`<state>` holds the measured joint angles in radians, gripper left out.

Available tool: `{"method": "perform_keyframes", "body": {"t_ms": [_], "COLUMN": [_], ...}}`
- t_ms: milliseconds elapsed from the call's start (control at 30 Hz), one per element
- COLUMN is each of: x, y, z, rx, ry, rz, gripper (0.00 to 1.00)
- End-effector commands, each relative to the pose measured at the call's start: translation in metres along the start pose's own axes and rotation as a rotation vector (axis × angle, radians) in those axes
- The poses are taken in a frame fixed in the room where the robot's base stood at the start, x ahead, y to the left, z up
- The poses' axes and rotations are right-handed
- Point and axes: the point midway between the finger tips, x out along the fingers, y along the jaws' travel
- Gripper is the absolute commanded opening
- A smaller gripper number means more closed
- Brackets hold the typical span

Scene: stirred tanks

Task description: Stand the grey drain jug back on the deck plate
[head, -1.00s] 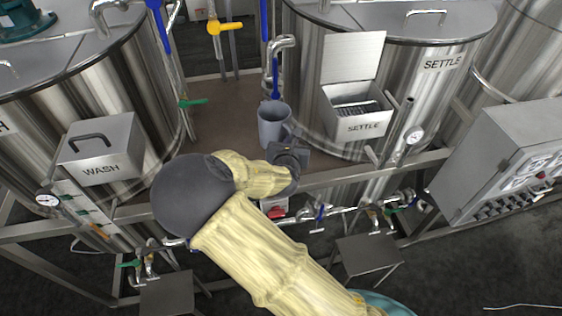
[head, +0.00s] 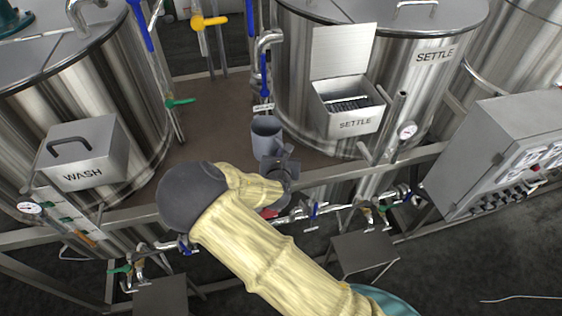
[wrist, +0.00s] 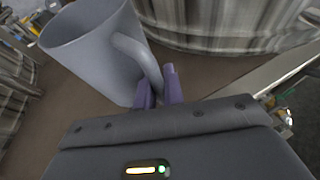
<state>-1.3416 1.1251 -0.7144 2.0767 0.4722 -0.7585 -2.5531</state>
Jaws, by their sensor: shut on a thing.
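The grey drain jug (head: 266,133) is at my gripper, over the front part of the brown deck plate (head: 203,118) between the two tanks. In the wrist view the jug (wrist: 95,50) is at upper left, upright or slightly tilted, with its open mouth up. My gripper (wrist: 160,85) is shut on the jug's handle, with its purple fingers on either side of it. In the head view my gripper (head: 279,160) is just in front of the jug. The jug's base is partly hidden, and I cannot tell whether it touches the deck plate.
The WASH tank (head: 95,95) stands left and the SETTLE tank (head: 420,75) right. An open SETTLE box (head: 350,123) hangs close right of the jug. A pipe with a blue handle (head: 264,70) drops behind it. A steel rail (head: 325,173) runs along the front.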

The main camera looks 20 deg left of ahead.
Motion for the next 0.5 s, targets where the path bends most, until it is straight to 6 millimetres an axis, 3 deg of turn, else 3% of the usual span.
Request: {"method": "perform_keyframes", "body": {"t_ms": [500], "x": [0.006], "y": [-0.001], "z": [-0.014], "rx": [-0.001], "ry": [-0.001], "rz": [-0.001], "gripper": [0.0]}}
